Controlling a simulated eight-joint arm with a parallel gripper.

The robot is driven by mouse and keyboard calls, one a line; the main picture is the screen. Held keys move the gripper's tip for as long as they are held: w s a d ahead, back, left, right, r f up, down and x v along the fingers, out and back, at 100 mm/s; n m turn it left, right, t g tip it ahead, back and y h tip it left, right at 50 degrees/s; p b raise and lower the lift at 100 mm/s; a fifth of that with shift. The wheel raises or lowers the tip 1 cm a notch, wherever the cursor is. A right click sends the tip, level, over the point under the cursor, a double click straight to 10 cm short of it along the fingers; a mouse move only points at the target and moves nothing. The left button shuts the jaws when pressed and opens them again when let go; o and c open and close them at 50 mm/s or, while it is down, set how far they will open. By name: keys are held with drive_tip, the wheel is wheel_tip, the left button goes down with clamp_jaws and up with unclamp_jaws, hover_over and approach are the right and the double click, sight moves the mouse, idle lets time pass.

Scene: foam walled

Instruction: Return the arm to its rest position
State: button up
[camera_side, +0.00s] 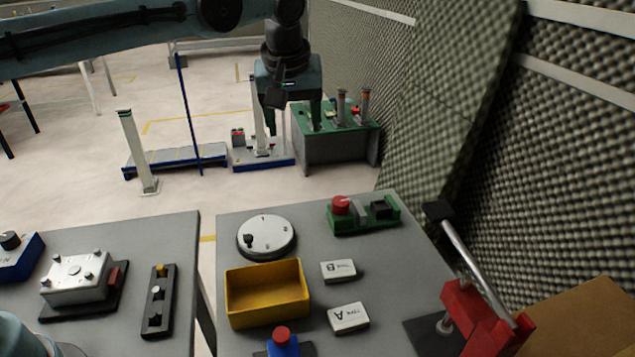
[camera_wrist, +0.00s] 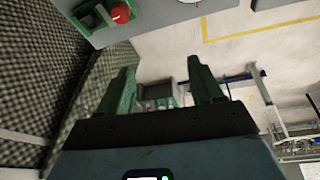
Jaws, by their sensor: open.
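My gripper (camera_side: 293,118) hangs from the arm at the upper middle of the side view, fingers pointing down, high above the far side of the grey tables. In the wrist view its two green fingers (camera_wrist: 163,92) stand wide apart with nothing between them. It is open and empty. In the side view it appears in front of a green-topped floor unit (camera_side: 345,145) in the background. My arm reaches in from the upper left.
The right grey table (camera_side: 225,225) holds a yellow bin (camera_side: 235,318), a round dial (camera_side: 268,232), two white boxes, a green fixture with a red knob (camera_side: 341,204) and a red-based lever (camera_side: 470,318). Foam walls (camera_side: 570,130) rise at right. Open floor lies behind the tables.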

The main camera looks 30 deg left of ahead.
drive_tip(key=s+a+f+m+t, duration=0.2)
drive_tip(key=s+a+f+m, duration=0.1)
drive_tip(key=s, duration=0.6)
drive_tip(key=s+a+f+m+t+h, duration=0.1)
drive_tip(key=s+a+f+m, duration=0.3)
drive_tip(key=s, duration=0.6)
drive_tip(key=a+f, duration=0.2)
drive_tip(key=a, duration=0.1)
drive_tip(key=shift+s+f+t+h, duration=0.25)
drive_tip(key=shift+t+h, duration=0.05)
drive_tip(key=shift+t, duration=0.1)
